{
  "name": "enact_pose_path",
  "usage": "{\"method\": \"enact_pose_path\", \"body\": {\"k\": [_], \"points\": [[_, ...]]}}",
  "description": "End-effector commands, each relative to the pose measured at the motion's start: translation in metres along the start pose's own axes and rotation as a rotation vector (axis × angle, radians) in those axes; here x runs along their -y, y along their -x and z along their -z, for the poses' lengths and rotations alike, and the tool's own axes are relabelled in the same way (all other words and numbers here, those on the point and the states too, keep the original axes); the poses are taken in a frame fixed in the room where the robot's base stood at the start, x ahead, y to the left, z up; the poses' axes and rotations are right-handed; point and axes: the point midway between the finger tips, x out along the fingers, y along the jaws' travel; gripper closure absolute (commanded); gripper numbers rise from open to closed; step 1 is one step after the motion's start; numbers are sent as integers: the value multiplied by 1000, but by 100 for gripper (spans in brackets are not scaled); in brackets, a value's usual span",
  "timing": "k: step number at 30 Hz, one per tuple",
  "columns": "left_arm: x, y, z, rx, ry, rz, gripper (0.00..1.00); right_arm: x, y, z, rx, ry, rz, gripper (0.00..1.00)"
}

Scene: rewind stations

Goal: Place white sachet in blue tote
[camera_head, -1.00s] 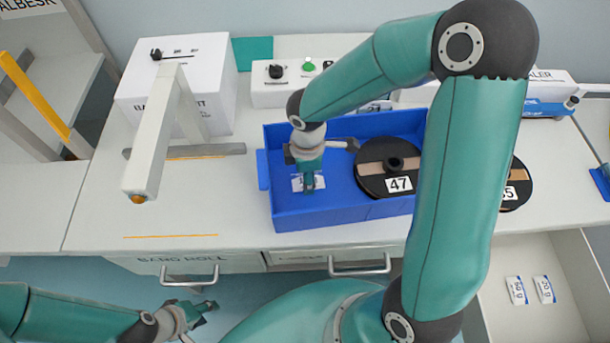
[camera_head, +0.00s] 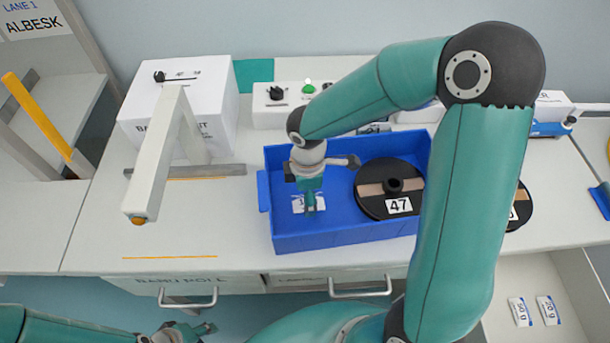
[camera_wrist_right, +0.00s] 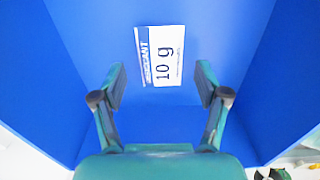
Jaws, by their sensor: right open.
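The blue tote (camera_head: 340,235) stands on the counter in the head view, and its blue walls fill the right wrist view (camera_wrist_right: 75,40). A white sachet (camera_wrist_right: 159,56) marked "10 g" lies flat on the tote floor. It also shows in the head view (camera_head: 299,204), partly hidden by my right gripper. My right gripper (camera_head: 311,207) points down inside the tote over the sachet. In the right wrist view its fingers (camera_wrist_right: 160,85) are apart with nothing between them, and the sachet lies just beyond the tips. My left gripper (camera_head: 203,330) is low at the bottom edge, its jaws too small to judge.
A black reel marked 47 (camera_head: 392,188) sits in the tote's right part, with another reel (camera_head: 520,207) outside to the right. A white press-like machine (camera_head: 163,150) stands left of the tote. Two sachets (camera_head: 534,311) lie in an open drawer (camera_head: 550,270) at lower right.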

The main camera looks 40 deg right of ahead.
Motion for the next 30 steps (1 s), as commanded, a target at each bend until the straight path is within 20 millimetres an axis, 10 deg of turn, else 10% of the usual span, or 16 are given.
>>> {"method": "enact_pose_path", "body": {"k": [15,30], "points": [[-2,5,0,0,0,0,60,0,96,1,-2,3,-3,26],[-2,5,0,0,0,0,60,0,108,1,-1,4,1,26]]}}
